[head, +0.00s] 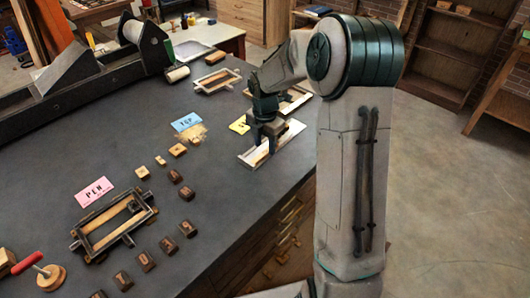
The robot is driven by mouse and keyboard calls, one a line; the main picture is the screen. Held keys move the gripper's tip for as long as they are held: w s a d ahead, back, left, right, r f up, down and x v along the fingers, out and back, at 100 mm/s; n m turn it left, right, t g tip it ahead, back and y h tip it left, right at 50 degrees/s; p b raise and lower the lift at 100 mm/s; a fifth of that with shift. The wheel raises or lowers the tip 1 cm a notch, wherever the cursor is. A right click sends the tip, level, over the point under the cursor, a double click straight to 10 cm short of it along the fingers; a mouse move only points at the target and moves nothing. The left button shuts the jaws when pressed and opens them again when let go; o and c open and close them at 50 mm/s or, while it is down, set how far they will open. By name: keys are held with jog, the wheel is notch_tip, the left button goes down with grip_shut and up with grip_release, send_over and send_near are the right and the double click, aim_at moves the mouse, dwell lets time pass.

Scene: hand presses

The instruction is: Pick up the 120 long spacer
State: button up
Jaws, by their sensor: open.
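My gripper (268,138) points down at the right side of the dark table, over a pale shallow tray (248,160) beside a yellow card (240,125). My gripper is open; its fingertips are small and partly lost against the tray, so I cannot tell whether they touch anything. I cannot make out which piece is the 120 long spacer; no such marking is legible. Several small light wooden blocks (177,150) and darker blocks (187,193) lie in rows left of and nearer than my gripper. My arm hides part of the table's right edge.
A dark-railed wooden frame (115,222) lies by a pink card (95,191) marked PEN. A blue card (187,121) lies mid-table. Another wooden frame (217,81) is farther back. A red-handled tool (40,271) is at lower left. The table's left middle is clear.

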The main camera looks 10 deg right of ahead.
aim_at(265, 154)
jog(key=shift+f, duration=1.25)
grip_shut()
